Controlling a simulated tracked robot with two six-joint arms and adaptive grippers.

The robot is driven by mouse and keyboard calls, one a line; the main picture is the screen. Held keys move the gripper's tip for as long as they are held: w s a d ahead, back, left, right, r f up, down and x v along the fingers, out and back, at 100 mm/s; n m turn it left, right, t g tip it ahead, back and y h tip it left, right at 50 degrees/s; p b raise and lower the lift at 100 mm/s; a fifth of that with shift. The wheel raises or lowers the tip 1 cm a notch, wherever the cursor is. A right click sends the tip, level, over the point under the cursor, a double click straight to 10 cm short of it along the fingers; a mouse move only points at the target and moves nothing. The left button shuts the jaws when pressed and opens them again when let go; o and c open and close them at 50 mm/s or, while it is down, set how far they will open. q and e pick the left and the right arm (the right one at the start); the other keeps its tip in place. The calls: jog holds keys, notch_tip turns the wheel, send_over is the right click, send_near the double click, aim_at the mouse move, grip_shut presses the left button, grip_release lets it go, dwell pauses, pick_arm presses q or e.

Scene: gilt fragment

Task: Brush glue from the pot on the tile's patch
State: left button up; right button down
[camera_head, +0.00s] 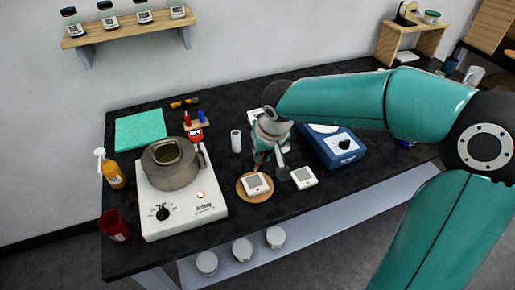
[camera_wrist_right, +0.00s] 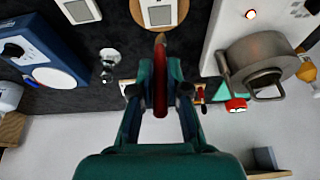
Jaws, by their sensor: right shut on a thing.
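My right gripper (camera_head: 268,158) is over the bench just behind the tiles. In the right wrist view, it (camera_wrist_right: 160,85) is shut on a slim red brush (camera_wrist_right: 160,75) whose pale tip points to the top of the picture. A white tile with a grey patch (camera_head: 256,183) lies on a round wooden board (camera_head: 243,193); the brush tip appears near the board's edge, but I cannot tell its height. A steel pot (camera_head: 172,174) with yellowish contents stands on a white hotplate (camera_head: 190,214). The pot also shows in the right wrist view (camera_wrist_right: 262,62). My left gripper is not in view.
A second white tile (camera_head: 303,177) lies right of the board, near a blue device (camera_head: 338,146).

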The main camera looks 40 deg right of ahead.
jog(key=shift+w+a+f+b, duration=0.1)
jog(key=shift+f+b, duration=1.7)
jog(key=shift+f, duration=1)
jog(key=shift+f+b, duration=0.8)
jog(key=shift+b, duration=0.05)
